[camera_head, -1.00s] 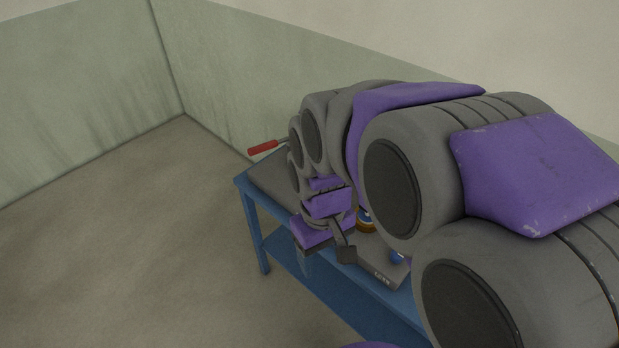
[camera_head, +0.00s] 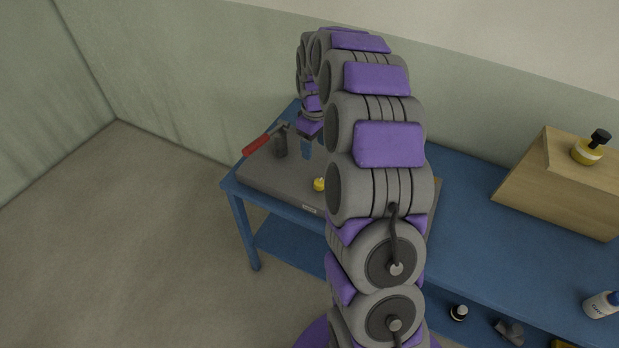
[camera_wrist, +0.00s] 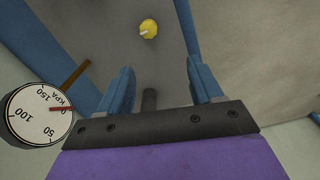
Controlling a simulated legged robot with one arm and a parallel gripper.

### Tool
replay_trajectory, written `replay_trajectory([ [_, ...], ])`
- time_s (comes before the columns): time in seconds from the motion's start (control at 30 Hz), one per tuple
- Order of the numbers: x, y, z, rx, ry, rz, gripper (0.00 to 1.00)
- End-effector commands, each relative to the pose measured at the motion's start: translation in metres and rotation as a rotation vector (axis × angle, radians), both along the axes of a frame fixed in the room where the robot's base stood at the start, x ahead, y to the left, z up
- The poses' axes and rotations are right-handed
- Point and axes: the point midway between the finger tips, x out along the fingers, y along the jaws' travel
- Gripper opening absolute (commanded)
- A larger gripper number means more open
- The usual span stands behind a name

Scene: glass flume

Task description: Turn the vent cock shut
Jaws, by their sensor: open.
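A lever with a red grip (camera_head: 262,142) stands on a dark post (camera_head: 281,146) at the left end of the grey board (camera_head: 270,178). A small yellow knob (camera_head: 319,184) sits near the board's front edge; it also shows in the wrist view (camera_wrist: 148,29). I cannot tell which of these is the vent cock. My gripper (camera_head: 306,150) hangs over the board, just right of the lever's post. In the wrist view its blue fingers (camera_wrist: 163,82) are apart and empty, with a dark stub (camera_wrist: 149,99) showing between them. My arm hides the board's right part.
A round KPA gauge (camera_wrist: 40,115) with a red needle is left of my fingers in the wrist view, near a brown bar (camera_wrist: 75,73). A wooden box (camera_head: 560,185) with a yellow bottle (camera_head: 588,150) and a white bottle (camera_head: 601,304) are at the right. The blue table (camera_head: 475,240) is clear mid-right.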

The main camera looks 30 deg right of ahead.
Motion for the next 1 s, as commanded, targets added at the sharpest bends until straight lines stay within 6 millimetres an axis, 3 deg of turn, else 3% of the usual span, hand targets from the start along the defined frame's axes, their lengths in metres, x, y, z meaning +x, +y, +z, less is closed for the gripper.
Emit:
replay_trajectory([
  [0.17,0.005,-0.020,-0.011,0.007,-0.002,0.003,0.65],
  [0.37,0.005,-0.014,-0.035,0.003,0.001,0.005,0.65],
  [0.67,0.005,0.000,-0.094,-0.012,0.004,0.005,0.65],
  [1.0,0.004,-0.016,-0.158,0.003,0.004,0.004,0.65],
])
